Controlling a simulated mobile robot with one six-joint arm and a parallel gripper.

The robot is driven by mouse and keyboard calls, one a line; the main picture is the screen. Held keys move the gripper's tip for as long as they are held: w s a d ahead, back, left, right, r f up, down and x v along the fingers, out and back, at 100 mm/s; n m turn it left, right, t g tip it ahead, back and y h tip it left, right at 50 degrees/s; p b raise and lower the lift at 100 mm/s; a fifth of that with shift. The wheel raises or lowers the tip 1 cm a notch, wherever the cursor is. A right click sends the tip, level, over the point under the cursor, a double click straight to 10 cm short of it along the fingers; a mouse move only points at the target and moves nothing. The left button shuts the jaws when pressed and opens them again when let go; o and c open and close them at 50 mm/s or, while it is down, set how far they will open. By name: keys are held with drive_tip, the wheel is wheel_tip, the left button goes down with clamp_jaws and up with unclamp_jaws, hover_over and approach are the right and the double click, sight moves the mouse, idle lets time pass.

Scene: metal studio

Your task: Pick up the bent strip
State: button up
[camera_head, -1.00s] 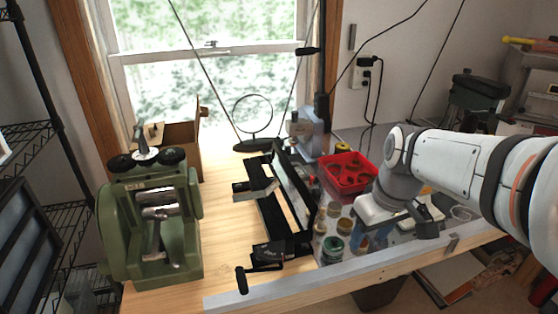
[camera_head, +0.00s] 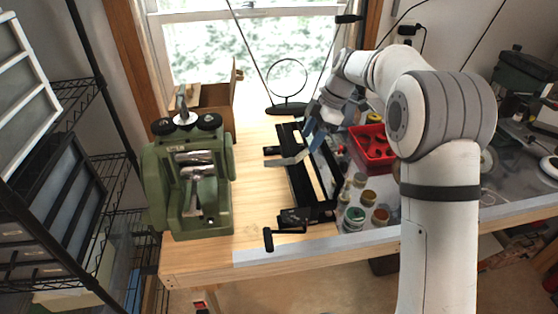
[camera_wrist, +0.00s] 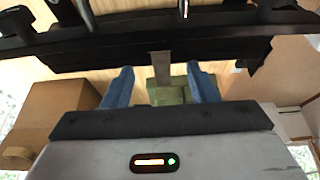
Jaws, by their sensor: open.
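The bent strip (camera_head: 291,158) is a small light grey metal piece. It sticks out from the black bending tool (camera_head: 297,184) on the wooden workbench. In the wrist view the strip (camera_wrist: 161,68) juts from the black bar of the tool (camera_wrist: 220,50), in line with the gap between my fingertips. My gripper (camera_head: 311,134) has blue fingers and is over the far part of the tool, close to the strip. In the wrist view my gripper (camera_wrist: 160,75) is open, with one finger to each side of the strip and clear space between. I cannot tell the exact depth between them.
A green rolling machine (camera_head: 191,184) stands left of the tool; a cardboard box (camera_head: 213,98) is behind it. A round black ring stand (camera_head: 288,108) is at the back. A red bin (camera_head: 372,148) and several small jars (camera_head: 355,215) are at right. Bare wood lies left of the tool.

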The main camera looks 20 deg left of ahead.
sight(299, 157)
drive_tip(key=p+x, duration=0.1)
drive_tip(key=x, duration=0.4)
drive_tip(key=shift+s+a+f, duration=0.15)
drive_tip(key=shift+a+f, duration=0.05)
drive_tip(key=shift+f, duration=0.1)
drive_tip(key=c, duration=1.1)
